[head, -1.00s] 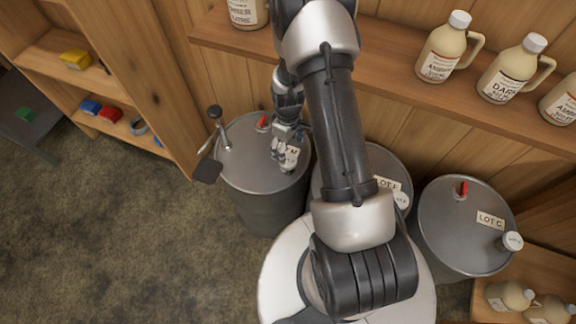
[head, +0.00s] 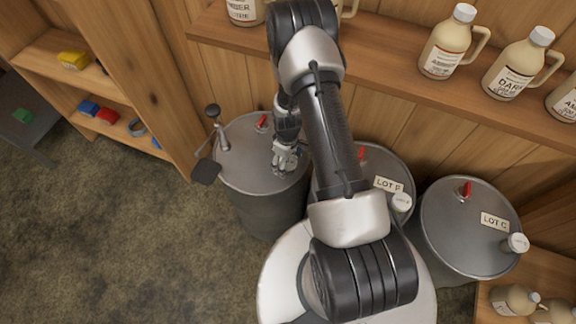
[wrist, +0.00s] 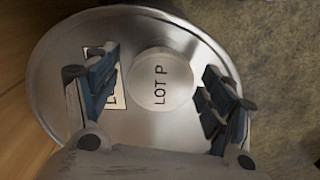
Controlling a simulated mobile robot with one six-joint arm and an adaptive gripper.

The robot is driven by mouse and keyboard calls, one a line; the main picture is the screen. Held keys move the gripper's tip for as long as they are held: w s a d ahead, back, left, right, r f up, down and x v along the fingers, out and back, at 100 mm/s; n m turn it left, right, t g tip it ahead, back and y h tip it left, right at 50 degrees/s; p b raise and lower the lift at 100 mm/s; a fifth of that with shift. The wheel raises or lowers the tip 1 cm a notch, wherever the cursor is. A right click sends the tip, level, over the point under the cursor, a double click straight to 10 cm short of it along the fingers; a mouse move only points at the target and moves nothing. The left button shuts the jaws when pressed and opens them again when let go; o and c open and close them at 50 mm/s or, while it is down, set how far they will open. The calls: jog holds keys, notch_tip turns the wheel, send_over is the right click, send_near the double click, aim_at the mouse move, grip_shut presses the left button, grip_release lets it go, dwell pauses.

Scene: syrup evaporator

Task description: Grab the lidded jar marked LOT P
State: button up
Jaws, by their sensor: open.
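The lidded jar marked LOT P (wrist: 160,80) shows in the wrist view as a round white lid with dark lettering. It sits on the grey metal top of a drum (wrist: 190,40), the left drum (head: 240,170) in the head view. My gripper (wrist: 163,98) is open, with one finger on each side of the jar's lid; gaps show between lid and fingers. In the head view my gripper (head: 285,160) is over the right part of that drum top, and it hides the jar there. A label (wrist: 112,85) on the drum is partly covered by the left finger.
A hand pump (head: 220,130) and a red-handled fitting (head: 262,121) stand on the same drum. Two more drums, with labels and white-lidded jars, stand to the right (head: 465,235). A wooden shelf with jugs (head: 450,45) runs behind.

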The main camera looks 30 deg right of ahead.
jog(key=shift+c, duration=0.4)
jog(key=c, duration=1.2)
